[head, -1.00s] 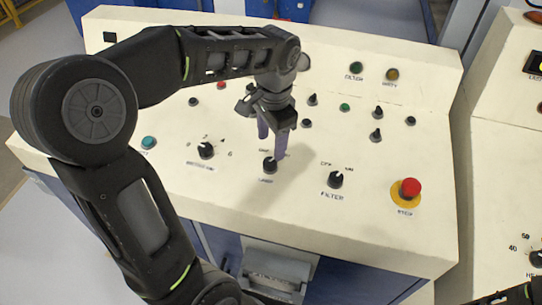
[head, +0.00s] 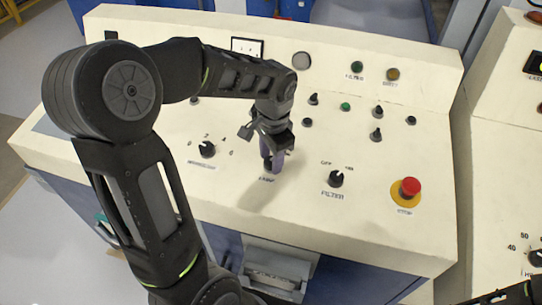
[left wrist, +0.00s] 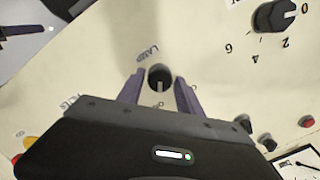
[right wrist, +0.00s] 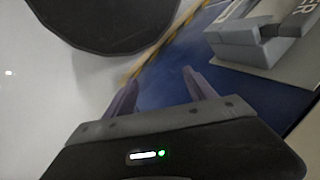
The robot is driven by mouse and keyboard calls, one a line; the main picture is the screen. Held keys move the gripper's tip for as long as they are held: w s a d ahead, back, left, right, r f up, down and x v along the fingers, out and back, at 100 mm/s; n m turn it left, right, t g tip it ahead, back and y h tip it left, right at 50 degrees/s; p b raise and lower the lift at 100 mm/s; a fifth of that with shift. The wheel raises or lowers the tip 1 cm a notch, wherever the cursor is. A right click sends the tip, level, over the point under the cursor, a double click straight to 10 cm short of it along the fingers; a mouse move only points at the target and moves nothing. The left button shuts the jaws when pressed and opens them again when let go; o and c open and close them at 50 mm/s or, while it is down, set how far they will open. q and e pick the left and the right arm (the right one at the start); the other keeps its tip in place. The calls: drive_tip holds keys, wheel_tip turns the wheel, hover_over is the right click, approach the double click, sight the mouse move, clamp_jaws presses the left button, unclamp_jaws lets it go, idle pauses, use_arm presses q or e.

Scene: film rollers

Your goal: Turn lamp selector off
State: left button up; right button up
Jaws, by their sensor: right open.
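My left gripper is open, with a purple finger on each side of the knob (left wrist: 162,92). There is a visible gap on both sides, so it does not clearly touch the knob. My right gripper (right wrist: 160,85) is open and empty, away from the lamp knob.
The filter knob (head: 336,179) stands to the right of the lamp knob, and a numbered selector (head: 207,149) to the left. A red emergency button (head: 409,187) on a yellow base is farther right. Several small knobs and lights stand behind.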

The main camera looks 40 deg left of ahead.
use_arm(q)
clamp_jaws()
drive_tip(key=shift+n, duration=0.3)
idle(0.3)
drive_tip(key=n+b, duration=0.2)
drive_tip(key=n, duration=0.3)
drive_tip(key=n+h+b, duration=0.1)
drive_tip(key=n, duration=0.5)
drive_tip(key=shift+a, duration=0.1)
idle(0.5)
drive_tip(key=shift+o, duration=1.6)
unclamp_jaws()
drive_tip(key=shift+r, duration=0.1)
